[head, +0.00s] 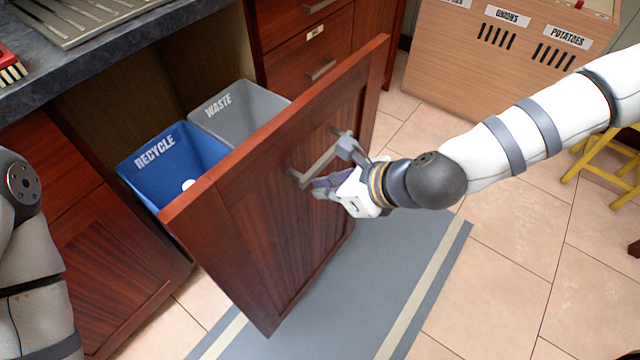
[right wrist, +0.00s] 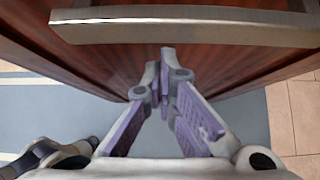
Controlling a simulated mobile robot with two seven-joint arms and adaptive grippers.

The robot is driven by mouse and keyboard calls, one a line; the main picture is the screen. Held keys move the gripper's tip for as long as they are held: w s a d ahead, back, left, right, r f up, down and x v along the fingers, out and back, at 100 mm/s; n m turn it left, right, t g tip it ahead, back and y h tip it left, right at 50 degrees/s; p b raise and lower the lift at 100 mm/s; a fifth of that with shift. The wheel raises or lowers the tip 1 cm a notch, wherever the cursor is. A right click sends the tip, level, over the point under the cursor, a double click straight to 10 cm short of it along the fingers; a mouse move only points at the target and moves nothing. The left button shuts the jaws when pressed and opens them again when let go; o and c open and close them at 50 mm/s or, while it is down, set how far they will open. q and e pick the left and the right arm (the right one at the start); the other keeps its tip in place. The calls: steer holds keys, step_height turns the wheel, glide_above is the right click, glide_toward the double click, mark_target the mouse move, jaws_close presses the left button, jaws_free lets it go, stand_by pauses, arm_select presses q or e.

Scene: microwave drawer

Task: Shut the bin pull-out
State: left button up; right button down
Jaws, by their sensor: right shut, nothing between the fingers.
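The bin pull-out stands open, its reddish-brown wooden front panel (head: 255,225) well out from the cabinet. Behind the panel sit a blue RECYCLE bin (head: 150,170) and a grey WASTE bin (head: 235,108). The panel's metal bar handle (head: 318,166) also crosses the top of the right wrist view (right wrist: 185,25). My right gripper (head: 335,168) is at the handle, in front of the panel. In the right wrist view its purple-padded fingers (right wrist: 160,68) are together and empty, pointing at the panel below the bar. Contact is unclear. My left arm shows at the left edge; its gripper is out of frame.
A dark countertop (head: 110,70) with a metal drainer (head: 85,15) lies above the cabinet opening. Drawers (head: 310,60) stand behind the panel. A grey mat (head: 395,265) lies on the tiled floor. A wooden vegetable box (head: 480,65) and a yellow stool (head: 600,165) stand at right.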

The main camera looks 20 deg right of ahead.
steer(key=shift+w+a, duration=0.35)
steer(key=shift+w, duration=0.05)
steer(key=shift+w, duration=0.1)
